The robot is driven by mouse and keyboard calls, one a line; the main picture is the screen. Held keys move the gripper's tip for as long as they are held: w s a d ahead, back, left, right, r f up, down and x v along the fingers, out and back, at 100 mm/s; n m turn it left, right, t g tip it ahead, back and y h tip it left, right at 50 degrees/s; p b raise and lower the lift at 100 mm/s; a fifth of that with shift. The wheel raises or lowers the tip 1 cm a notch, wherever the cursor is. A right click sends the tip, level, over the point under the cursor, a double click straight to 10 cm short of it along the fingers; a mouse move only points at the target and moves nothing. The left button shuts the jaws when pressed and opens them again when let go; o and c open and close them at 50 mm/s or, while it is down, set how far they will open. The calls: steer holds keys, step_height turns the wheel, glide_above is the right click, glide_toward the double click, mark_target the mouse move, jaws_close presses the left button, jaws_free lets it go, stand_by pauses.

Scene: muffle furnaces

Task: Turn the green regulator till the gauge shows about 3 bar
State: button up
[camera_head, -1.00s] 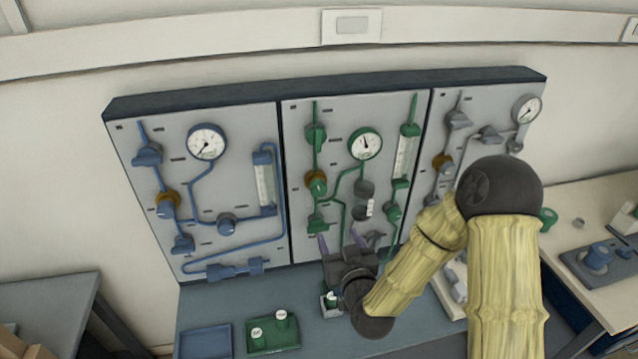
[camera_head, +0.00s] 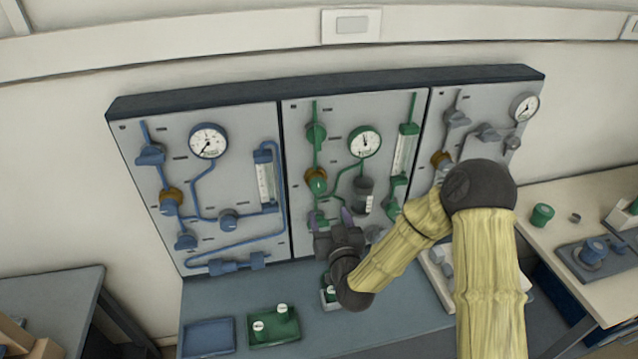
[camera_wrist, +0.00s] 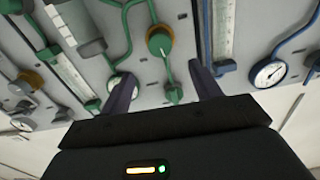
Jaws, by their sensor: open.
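The green regulator (camera_head: 316,181), a round knob with a brass collar, sits on the middle panel. It also shows in the wrist view (camera_wrist: 160,40), between the finger lines and just beyond the tips. The green-rimmed gauge (camera_head: 364,142) is up and right of it; its dark needle points nearly straight up, and the numbers are too small to read. In the wrist view a finger partly covers the gauge (camera_wrist: 122,80). My gripper (camera_head: 334,215), with two purple fingers, is open and empty, below the regulator and in front of the panel, apart from the knob.
A green valve handle (camera_head: 316,134) is above the regulator; another is below, partly behind my gripper. A dark cylinder (camera_head: 364,190) stands to the right. The blue panel (camera_head: 255,120) is left, the grey panel right. A green tray (camera_head: 290,336) with two capped containers lies on the bench.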

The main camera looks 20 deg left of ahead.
mark_target(320, 188)
steer(key=p+x, duration=0.4)
steer(key=x, duration=0.8)
steer(key=shift+a, duration=0.1)
steer(key=shift+c, duration=0.4)
steer(key=c, duration=0.9)
steer(key=b, duration=0.1)
steer(key=m+b, duration=0.1)
steer(key=shift+w+f+b, duration=0.1)
steer(key=shift+f+b, duration=0.15)
steer(key=shift+b, duration=0.15)
steer(key=shift+r+m+b, duration=0.1)
steer(key=shift+m+b, duration=0.5)
steer(key=shift+b, duration=0.1)
steer(key=shift+r, duration=0.15)
steer(key=o, duration=1)
